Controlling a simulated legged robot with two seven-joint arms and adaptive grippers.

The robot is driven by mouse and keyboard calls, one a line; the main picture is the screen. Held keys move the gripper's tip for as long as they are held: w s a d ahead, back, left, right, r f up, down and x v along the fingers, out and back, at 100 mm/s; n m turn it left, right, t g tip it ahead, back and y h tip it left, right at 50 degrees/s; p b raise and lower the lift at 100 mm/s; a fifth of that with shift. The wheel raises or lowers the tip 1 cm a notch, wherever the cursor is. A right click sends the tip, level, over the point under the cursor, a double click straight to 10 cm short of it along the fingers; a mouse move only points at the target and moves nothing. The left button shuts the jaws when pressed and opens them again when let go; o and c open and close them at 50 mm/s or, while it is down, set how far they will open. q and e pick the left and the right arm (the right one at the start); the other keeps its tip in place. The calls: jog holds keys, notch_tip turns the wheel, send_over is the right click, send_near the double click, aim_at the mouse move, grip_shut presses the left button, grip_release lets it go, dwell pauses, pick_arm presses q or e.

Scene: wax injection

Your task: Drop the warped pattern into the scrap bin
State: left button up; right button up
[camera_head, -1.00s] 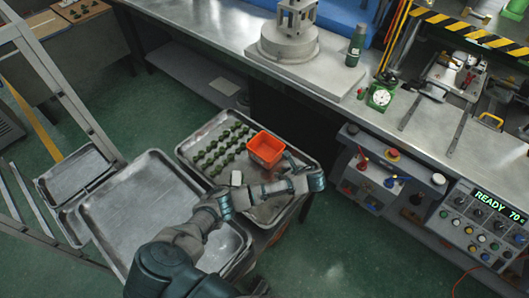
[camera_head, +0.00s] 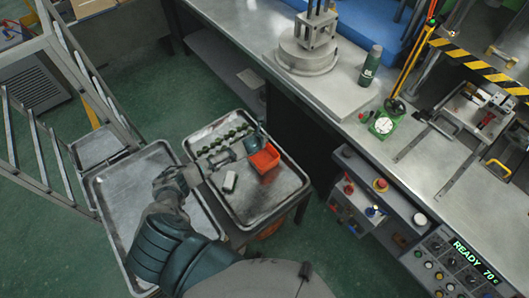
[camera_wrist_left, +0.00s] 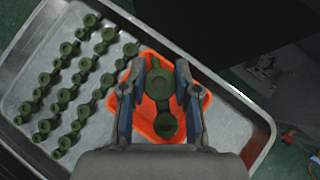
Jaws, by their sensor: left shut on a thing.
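My left gripper (camera_head: 252,140) is over the tray beside the small orange bin (camera_head: 265,158). In the left wrist view its two fingers (camera_wrist_left: 157,80) are closed on a dark green pattern (camera_wrist_left: 160,84), made of round discs joined in a line. The held pattern appears over the open orange bin (camera_wrist_left: 148,120), whose rim shows around it. How high it is above the bin, and any warp in it, I cannot tell. Several similar green patterns (camera_wrist_left: 80,65) lie in rows on the tray to the left. My right gripper is out of view.
An empty larger tray (camera_head: 120,190) stands to the left. A steel workbench (camera_head: 240,40) with a green bottle (camera_head: 370,66) and a control panel (camera_head: 450,265) are to the right.

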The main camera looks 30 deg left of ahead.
pick_arm(q)
notch_tip(320, 180, down, 6)
jog(key=b, duration=0.6)
jog(key=shift+a+b, duration=0.15)
jog(key=shift+b, duration=0.15)
jog(key=o, duration=1)
jog(key=shift+a+f, duration=0.25)
jog(key=shift+a, duration=0.65)
jog(key=shift+o, duration=0.2)
jog(key=v, duration=1.1)
jog(key=shift+s, duration=0.45)
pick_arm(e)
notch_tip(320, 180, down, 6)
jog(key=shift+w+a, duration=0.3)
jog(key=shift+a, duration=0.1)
